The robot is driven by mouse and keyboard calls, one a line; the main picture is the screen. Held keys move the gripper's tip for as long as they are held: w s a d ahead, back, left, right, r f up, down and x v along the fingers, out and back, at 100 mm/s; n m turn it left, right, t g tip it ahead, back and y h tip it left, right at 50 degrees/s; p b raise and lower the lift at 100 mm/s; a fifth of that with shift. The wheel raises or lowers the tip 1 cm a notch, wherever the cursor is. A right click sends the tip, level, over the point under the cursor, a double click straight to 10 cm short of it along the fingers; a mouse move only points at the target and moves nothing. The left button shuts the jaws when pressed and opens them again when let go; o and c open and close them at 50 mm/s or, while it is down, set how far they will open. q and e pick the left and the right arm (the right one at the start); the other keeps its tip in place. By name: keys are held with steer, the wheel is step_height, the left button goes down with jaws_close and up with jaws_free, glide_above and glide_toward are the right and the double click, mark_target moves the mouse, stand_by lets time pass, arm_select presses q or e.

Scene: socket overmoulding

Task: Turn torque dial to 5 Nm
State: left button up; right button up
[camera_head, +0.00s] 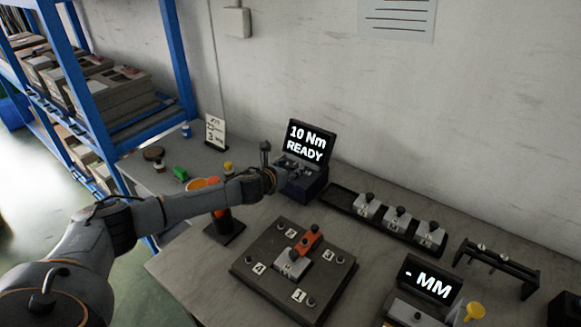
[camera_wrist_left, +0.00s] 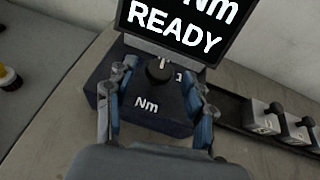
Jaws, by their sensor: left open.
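The torque unit (camera_head: 303,186) stands at the back of the table near the wall. Its screen (camera_head: 306,143) reads "10 Nm READY" in the head view. In the left wrist view, the black torque dial (camera_wrist_left: 158,70) with a pale pointer mark sits on the dark blue box (camera_wrist_left: 155,105), just below the screen (camera_wrist_left: 185,25). My left gripper (camera_head: 285,172) is at the front of this unit. In the left wrist view my left gripper (camera_wrist_left: 162,100) is open, with one finger on each side of the dial and no visible contact. My right gripper is not in view.
A black tray (camera_head: 345,206) with several grey blocks lies right of the unit. A fixture plate (camera_head: 258,277) with an orange clamp (camera_head: 308,239) is in front. A second display (camera_head: 430,279) reads "- MM". A small sign (camera_head: 216,131) and green piece (camera_head: 180,173) stand left.

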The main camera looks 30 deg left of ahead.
arm_select(q)
steer(key=shift+w+f, duration=0.2)
steer(key=shift+w, duration=0.3)
steer(key=c, duration=1.1)
steer(key=shift+d, duration=0.1)
